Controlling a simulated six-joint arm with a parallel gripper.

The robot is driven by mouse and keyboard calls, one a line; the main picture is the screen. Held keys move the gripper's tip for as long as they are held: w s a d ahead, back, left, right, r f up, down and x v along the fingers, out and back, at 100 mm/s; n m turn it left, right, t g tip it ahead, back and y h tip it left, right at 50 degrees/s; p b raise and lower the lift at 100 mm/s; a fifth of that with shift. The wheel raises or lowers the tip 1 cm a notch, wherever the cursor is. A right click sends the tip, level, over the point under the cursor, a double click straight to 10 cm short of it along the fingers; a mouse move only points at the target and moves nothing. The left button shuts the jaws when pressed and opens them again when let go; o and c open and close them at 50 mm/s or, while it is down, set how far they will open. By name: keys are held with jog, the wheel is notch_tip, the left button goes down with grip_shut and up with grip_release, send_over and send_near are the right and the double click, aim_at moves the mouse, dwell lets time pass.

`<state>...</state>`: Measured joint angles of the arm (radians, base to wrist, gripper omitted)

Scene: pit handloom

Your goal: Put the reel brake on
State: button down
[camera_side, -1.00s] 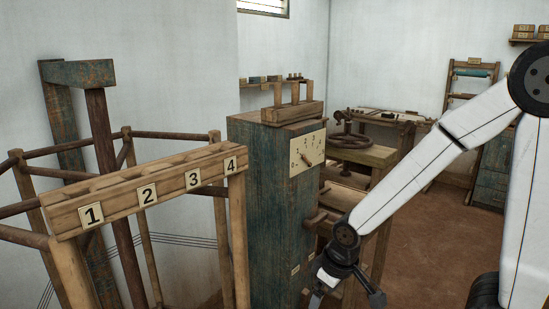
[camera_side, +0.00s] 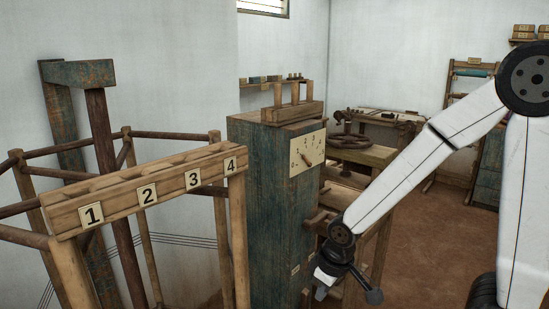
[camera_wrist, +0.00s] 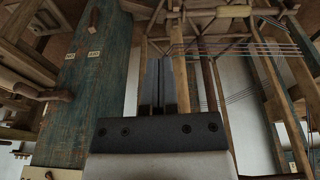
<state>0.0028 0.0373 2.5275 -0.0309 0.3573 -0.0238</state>
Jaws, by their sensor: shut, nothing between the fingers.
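The reel (camera_side: 115,205) is a frame of wooden bars at the left in the side view. Beside it stands a worn teal post (camera_side: 262,200); it also shows in the wrist view (camera_wrist: 98,95), upside down. Two small pale labels (camera_wrist: 81,55) sit on the post, too small to read. Near them is a short brown handle (camera_wrist: 93,18), perhaps the brake lever; I cannot tell its setting. My gripper (camera_side: 319,294) is low in front of the post's right side. In the wrist view my gripper (camera_wrist: 158,75) is shut and empty, apart from the handle.
A wooden peg (camera_side: 316,216) sticks out from the post; it also shows in the wrist view (camera_wrist: 42,92). A numbered rail (camera_side: 145,190) stands left of the post. A dial (camera_side: 307,153) is high on the post. The floor (camera_side: 430,240) at right is open.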

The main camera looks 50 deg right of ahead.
jog(key=w+d+f+n+g+h, duration=0.1)
jog(key=w+d+f+n+h, duration=0.1)
jog(key=w+d+f+n, duration=0.45)
jog(key=w+d+f+n+g+h, duration=0.1)
jog(key=w+d+f+n+h, duration=0.15)
jog(key=w+f+n, duration=0.65)
jog(key=w+d+f+n+h, duration=0.1)
jog(key=w+d+f+n, duration=0.1)
jog(key=f, duration=0.4)
jog(key=w+d+f+n, duration=0.2)
jog(key=d+f, duration=0.1)
jog(key=f, duration=0.4)
jog(key=shift+w+d+f+h, duration=0.15)
jog(key=shift+d+f+h, duration=0.05)
jog(key=shift+h, duration=0.15)
jog(key=shift+f+n, duration=0.1)
jog(key=shift+n, duration=0.15)
send_near(305, 304)
jog(key=shift+x, duration=1.65)
jog(key=shift+s+a+f, duration=0.1)
jog(key=shift+s+a, duration=0.05)
jog(key=shift+s, duration=0.1)
